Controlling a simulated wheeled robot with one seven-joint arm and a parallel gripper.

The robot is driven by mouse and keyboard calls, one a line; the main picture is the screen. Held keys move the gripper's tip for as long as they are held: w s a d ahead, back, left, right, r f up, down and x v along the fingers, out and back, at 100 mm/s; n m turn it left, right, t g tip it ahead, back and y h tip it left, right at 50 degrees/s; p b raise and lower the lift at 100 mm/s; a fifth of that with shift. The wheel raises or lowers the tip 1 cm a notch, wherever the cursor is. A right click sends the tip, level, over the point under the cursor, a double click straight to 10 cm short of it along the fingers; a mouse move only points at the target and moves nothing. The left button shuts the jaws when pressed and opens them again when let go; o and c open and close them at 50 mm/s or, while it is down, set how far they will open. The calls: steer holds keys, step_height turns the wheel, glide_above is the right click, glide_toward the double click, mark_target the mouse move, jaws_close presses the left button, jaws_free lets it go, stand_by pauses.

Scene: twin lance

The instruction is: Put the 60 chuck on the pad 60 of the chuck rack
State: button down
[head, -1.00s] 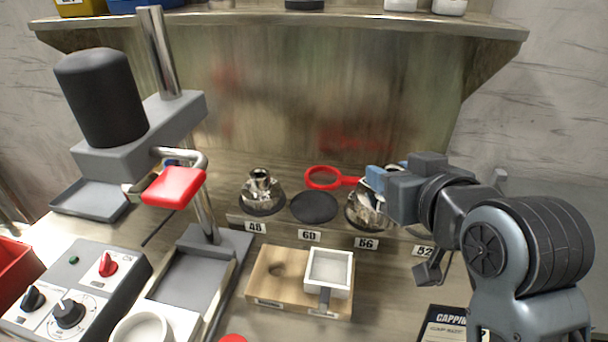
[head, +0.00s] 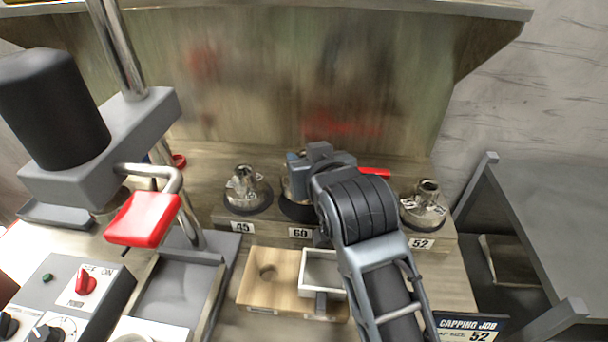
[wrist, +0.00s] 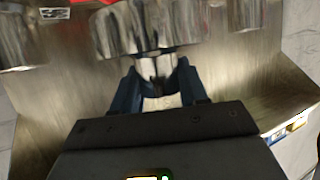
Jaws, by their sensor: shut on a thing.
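The metal chuck in my gripper (head: 298,168) shows large in the wrist view (wrist: 145,28), with its neck between the two blue fingers (wrist: 158,85). My gripper is shut on that neck. In the head view the chuck is mostly hidden behind my gripper and wrist, at the place labelled 60 (head: 300,233) on the chuck rack (head: 264,229). A dark round edge (head: 296,213) shows below it. I cannot tell whether the chuck rests on the pad or hangs just above it. No size mark is readable on it.
A chuck (head: 244,187) stands at label 45, left of my gripper, and another (head: 426,207) at label 52. My arm hides the place between 60 and 52. A wooden block (head: 265,275) lies in front; a press with a red handle (head: 145,218) stands left.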

steer(key=shift+w+a+f, duration=0.15)
steer(key=shift+a+f, duration=0.05)
steer(key=shift+a, duration=0.15)
steer(key=shift+f, duration=1.9)
steer(key=shift+f, duration=0.2)
steer(key=c, duration=0.6)
jaws_free()
steer(key=shift+r+p, duration=0.2)
steer(key=shift+p, duration=0.1)
steer(key=shift+s+d, duration=0.15)
steer(key=shift+s, duration=0.2)
steer(key=b+v, duration=0.1)
steer(key=v, duration=1)
steer(key=shift+s+r, duration=0.1)
steer(key=shift+s, duration=0.05)
